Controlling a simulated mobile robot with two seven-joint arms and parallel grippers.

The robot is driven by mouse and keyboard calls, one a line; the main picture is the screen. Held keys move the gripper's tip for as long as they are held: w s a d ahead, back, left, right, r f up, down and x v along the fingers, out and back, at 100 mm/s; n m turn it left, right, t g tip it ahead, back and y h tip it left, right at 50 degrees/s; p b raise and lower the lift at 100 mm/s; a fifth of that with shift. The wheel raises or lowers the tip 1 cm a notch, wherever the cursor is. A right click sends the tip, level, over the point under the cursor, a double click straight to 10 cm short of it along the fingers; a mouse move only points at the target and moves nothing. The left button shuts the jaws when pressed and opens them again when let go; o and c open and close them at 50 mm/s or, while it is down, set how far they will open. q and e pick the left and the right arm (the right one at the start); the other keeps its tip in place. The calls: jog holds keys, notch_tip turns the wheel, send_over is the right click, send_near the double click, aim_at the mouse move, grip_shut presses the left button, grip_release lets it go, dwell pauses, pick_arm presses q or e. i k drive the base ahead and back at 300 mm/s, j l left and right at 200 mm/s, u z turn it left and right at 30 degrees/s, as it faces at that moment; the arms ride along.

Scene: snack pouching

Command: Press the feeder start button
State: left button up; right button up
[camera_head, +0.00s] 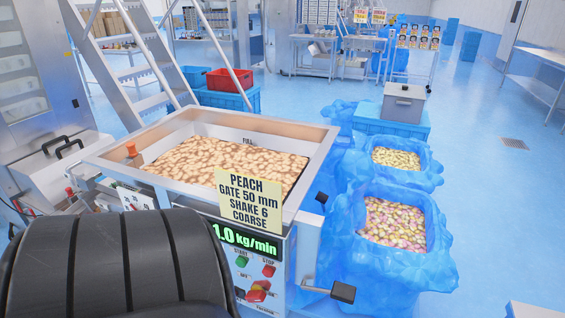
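The feeder (324,146) is a metal hopper full of brown nut-like snack pieces (225,165). Its front control panel (283,270) faces me. The green start button (242,262) sits under the START label, at the panel's upper left. The red stop button (268,271) is to its right, and another red control (257,291) is below. A green display (246,242) above the buttons reads "1.0 kg/min", its left edge possibly cut off. A yellow card (249,201) reads "PEACH, GATE 50 mm, SHAKE 6, COARSE". Neither gripper is visible.
A large dark ribbed shape (115,265) fills the lower left, close to the panel's left side. A black-ended lever (342,292) sticks out at the panel's lower right. Blue-lined bins (445,262) of snack pieces stand right of the feeder.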

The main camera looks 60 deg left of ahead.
aim_at(240, 262)
jog(key=i+u, duration=0.15)
jog(key=u, duration=0.3)
jog(key=i+u, duration=0.15)
jog(key=u, duration=0.25)
